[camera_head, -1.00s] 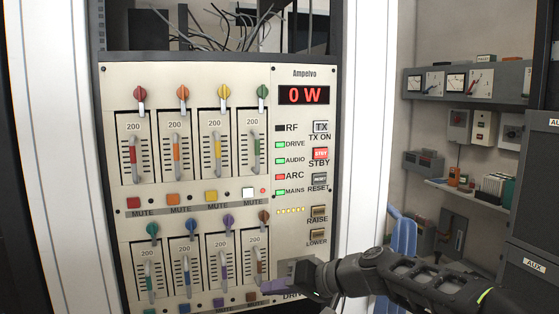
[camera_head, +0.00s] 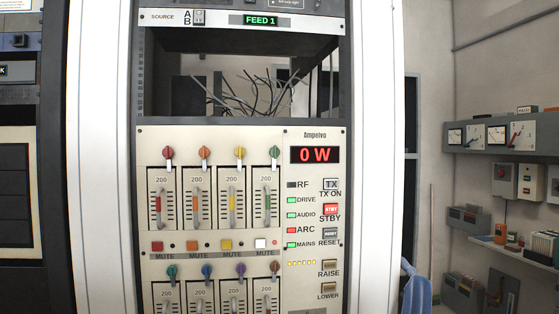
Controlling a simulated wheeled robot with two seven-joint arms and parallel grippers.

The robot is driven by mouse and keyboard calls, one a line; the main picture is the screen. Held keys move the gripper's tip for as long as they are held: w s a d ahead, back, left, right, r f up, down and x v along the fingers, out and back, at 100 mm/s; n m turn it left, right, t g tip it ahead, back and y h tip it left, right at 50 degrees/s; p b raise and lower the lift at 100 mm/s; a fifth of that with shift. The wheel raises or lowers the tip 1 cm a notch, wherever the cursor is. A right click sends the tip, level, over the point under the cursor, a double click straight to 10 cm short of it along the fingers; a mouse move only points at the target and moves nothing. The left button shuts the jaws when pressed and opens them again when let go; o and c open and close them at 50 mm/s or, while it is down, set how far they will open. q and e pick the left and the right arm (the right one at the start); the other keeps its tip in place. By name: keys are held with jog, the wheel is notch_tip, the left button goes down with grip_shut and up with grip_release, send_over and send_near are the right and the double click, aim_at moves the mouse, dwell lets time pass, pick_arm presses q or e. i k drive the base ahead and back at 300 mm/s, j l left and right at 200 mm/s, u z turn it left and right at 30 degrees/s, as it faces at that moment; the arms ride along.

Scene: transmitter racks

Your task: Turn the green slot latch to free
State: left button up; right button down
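The green slot latch (camera_head: 275,153) is the rightmost knob of the top row on the rack panel, above the slot with the green slider (camera_head: 267,205). Its pale lever points downward over the slot's top edge. Red (camera_head: 168,154), orange (camera_head: 204,154) and yellow (camera_head: 239,153) latches stand in a row to its left, their levers also pointing down. Neither of my grippers is in view.
The lower row has teal (camera_head: 170,272), blue (camera_head: 207,271), purple (camera_head: 240,270) and brown latches. The display (camera_head: 316,154) at right reads 0 W. Above is an open bay with loose wires (camera_head: 255,95). A blue cloth (camera_head: 417,290) hangs right of the rack.

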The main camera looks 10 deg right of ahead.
aim_at(274, 152)
jog(key=l+z, duration=0.15)
jog(key=l, duration=0.35)
jog(key=i+l+z, duration=0.2)
jog(key=l, duration=0.3)
jog(key=l+z, duration=0.15)
jog(key=l, duration=0.35)
